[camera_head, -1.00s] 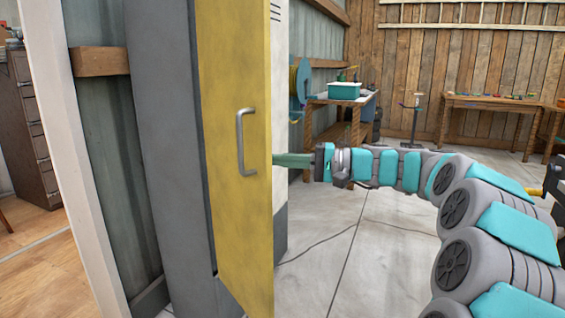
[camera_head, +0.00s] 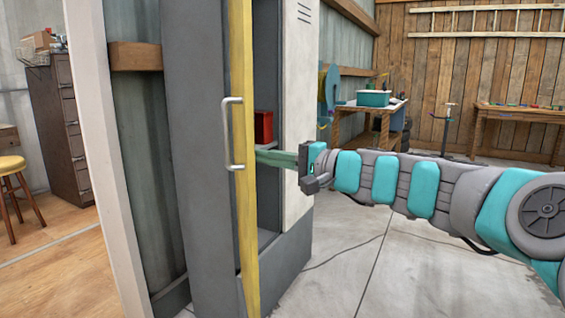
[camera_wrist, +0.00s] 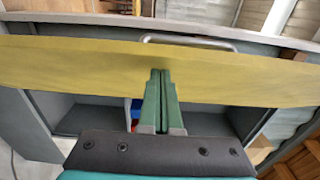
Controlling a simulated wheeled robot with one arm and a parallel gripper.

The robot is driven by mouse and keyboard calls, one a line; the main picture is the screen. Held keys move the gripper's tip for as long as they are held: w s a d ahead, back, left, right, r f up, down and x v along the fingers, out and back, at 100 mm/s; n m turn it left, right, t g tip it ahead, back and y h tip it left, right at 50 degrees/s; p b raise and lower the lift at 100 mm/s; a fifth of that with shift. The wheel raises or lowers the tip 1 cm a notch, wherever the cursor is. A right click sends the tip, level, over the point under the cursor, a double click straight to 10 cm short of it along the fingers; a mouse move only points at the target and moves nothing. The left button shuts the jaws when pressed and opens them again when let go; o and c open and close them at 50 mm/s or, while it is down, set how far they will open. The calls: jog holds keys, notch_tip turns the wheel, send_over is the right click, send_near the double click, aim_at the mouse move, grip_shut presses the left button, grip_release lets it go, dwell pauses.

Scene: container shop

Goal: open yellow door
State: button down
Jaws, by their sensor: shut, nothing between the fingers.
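The yellow door (camera_head: 243,200) of the grey locker (camera_head: 199,150) stands open in the head view, seen nearly edge-on. Its silver handle (camera_head: 233,134) is on the outer face, to the left. My gripper (camera_head: 262,156) is shut and empty, on the inner side of the door. Its green fingertips reach to the door's inner face at about handle height. In the wrist view the yellow door (camera_wrist: 100,68) crosses the picture as a band, and the shut fingers of my gripper (camera_wrist: 161,75) overlap it. The handle (camera_wrist: 190,41) shows beyond the door's edge.
A red box (camera_head: 263,127) stands on a shelf (camera_head: 280,153) inside the locker. A white post (camera_head: 115,170) stands to the left. A workbench with a teal bin (camera_head: 373,98) is at the back.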

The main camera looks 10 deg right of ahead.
aim_at(253, 159)
jog(key=shift+s+a+m+t+h+b, duration=0.25)
jog(key=shift+s+a+t+b, duration=0.05)
jog(key=shift+a, duration=0.5)
jog(key=shift+s+a+m+t+h+b, duration=0.25)
jog(key=shift+s+a+t+b, duration=0.05)
jog(key=shift+a, duration=0.5)
jog(key=shift+w+d, duration=0.1)
